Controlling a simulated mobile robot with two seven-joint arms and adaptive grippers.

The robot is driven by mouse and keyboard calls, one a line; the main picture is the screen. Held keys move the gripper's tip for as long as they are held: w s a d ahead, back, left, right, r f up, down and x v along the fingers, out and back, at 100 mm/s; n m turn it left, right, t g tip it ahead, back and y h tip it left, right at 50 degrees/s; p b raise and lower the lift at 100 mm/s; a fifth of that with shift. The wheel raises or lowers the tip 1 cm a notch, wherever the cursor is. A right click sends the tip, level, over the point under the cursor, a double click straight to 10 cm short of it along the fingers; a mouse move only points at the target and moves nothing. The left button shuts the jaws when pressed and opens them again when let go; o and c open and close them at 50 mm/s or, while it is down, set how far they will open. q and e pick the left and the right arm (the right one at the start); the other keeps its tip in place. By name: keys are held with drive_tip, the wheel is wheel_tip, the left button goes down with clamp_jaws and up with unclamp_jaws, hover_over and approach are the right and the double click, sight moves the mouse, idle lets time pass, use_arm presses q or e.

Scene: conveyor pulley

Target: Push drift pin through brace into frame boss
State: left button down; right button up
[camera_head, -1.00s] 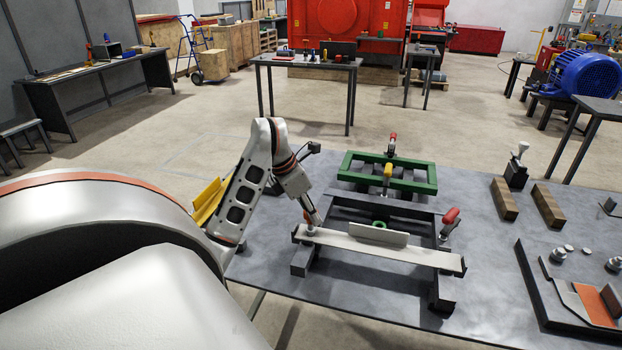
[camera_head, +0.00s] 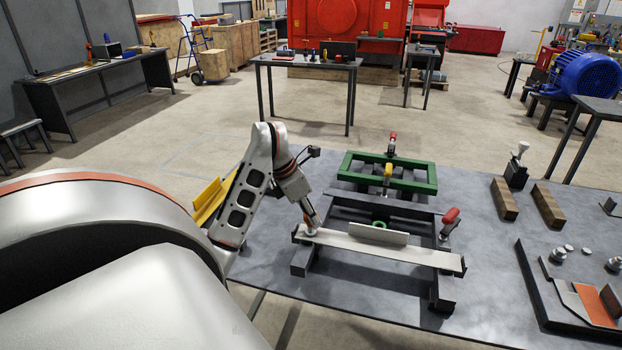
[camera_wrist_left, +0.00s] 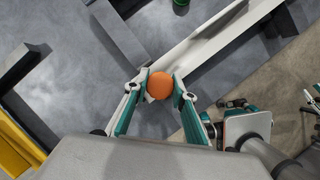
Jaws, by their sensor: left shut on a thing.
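A long light-grey brace (camera_head: 385,250) lies across the dark frame (camera_head: 345,207) on the table; it also shows in the left wrist view (camera_wrist_left: 217,40). My left gripper (camera_head: 311,229) is at the brace's left end. In the left wrist view my left gripper (camera_wrist_left: 160,88) is shut on a round orange head (camera_wrist_left: 160,85), which seems to be the drift pin's top. The pin's shank, the brace hole under it and the frame boss are hidden, so its depth cannot be told. Teal and grey parts of mine, likely my right gripper (camera_wrist_left: 240,108), show at the right of the wrist view.
A green frame (camera_head: 425,180) with upright clamps stands behind the dark frame. A red-handled clamp (camera_head: 449,222) is at its right. A yellow angled piece (camera_head: 208,202) is at the left. Wooden blocks (camera_head: 504,199) and a dark tray (camera_head: 540,305) lie to the right.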

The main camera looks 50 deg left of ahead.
use_arm(q)
drive_tip(key=shift+f, duration=0.1)
drive_tip(key=c, duration=1.6)
unclamp_jaws()
drive_tip(key=o, duration=0.4)
drive_tip(key=o, duration=1.2)
